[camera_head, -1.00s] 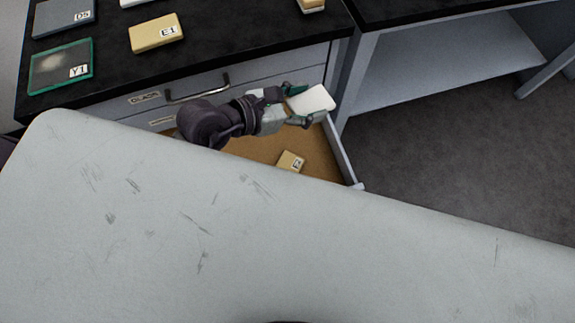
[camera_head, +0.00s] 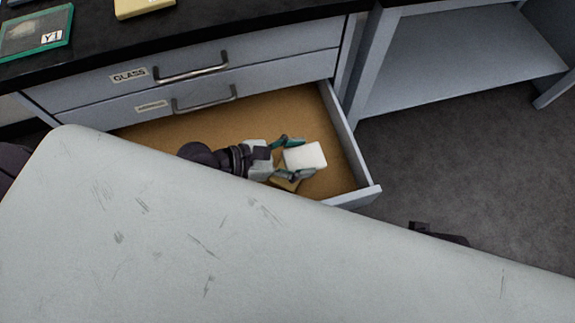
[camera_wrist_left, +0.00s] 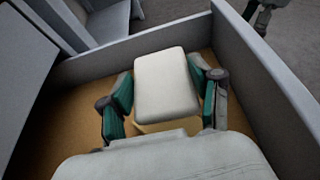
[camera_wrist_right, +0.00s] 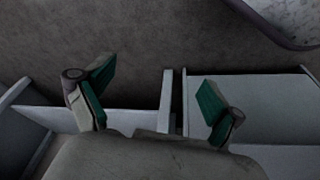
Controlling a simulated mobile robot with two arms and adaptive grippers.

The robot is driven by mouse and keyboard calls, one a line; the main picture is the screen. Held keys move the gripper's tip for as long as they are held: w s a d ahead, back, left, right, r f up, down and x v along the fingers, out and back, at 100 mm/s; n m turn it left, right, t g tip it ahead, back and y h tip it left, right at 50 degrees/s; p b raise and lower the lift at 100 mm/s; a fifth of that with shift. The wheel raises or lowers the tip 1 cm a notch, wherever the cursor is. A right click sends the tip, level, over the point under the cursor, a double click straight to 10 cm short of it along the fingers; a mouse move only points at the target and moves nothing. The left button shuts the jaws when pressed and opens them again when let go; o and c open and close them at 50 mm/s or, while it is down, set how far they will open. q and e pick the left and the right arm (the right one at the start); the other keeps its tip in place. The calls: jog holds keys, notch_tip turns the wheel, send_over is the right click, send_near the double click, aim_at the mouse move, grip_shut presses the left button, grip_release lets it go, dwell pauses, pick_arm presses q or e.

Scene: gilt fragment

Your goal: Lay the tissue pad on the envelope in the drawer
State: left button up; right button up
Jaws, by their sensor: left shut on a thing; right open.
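The white tissue pad (camera_head: 305,156) is held by my left gripper (camera_head: 292,158), whose green fingers close on its two sides. The pad is over the open drawer (camera_head: 345,140), inside its walls. It also shows in the left wrist view (camera_wrist_left: 166,82), between the fingers. The tan envelope (camera_head: 286,185) lies on the drawer floor, mostly hidden under the pad and gripper. A strip of it shows below the pad in the left wrist view (camera_wrist_left: 165,125). I cannot tell whether pad and envelope touch. My right gripper (camera_wrist_right: 152,98) is open and empty.
The counter (camera_head: 215,25) holds a green-framed case (camera_head: 36,33) and a yellow box (camera_head: 143,7). Closed drawers with handles sit above the open one. A pale worn surface (camera_head: 200,240) fills the foreground. An open shelf (camera_head: 470,60) stands at right, above clear dark floor.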

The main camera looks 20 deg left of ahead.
aim_at(287, 159)
pick_arm(q)
jog(key=a, duration=0.1)
jog(key=a+f+b, duration=0.1)
jog(key=shift+s+a+f, duration=0.1)
jog(key=shift+a+f, duration=0.2)
jog(key=shift+f, duration=0.25)
notch_tip(287, 159, down, 4)
jog(key=shift+r+b, duration=0.2)
jog(key=shift+b, duration=1)
jog(key=shift+r, duration=0.1)
pick_arm(e)
notch_tip(287, 159, up, 4)
jog(key=shift+f+t, duration=0.2)
jog(key=shift+t, duration=0.4)
jog(key=shift+w+a, duration=0.1)
jog(key=shift+w, duration=0.05)
pick_arm(q)
jog(key=shift+f, duration=0.2)
jog(key=o, duration=0.8)
jog(key=shift+c, duration=0.2)
pick_arm(e)
jog(key=shift+w+a+r+t, duration=0.1)
jog(key=shift+w+t, duration=0.2)
jog(key=shift+w, duration=0.15)
pick_arm(q)
jog(key=shift+r, duration=0.1)
pick_arm(e)
jog(key=shift+s, duration=0.1)
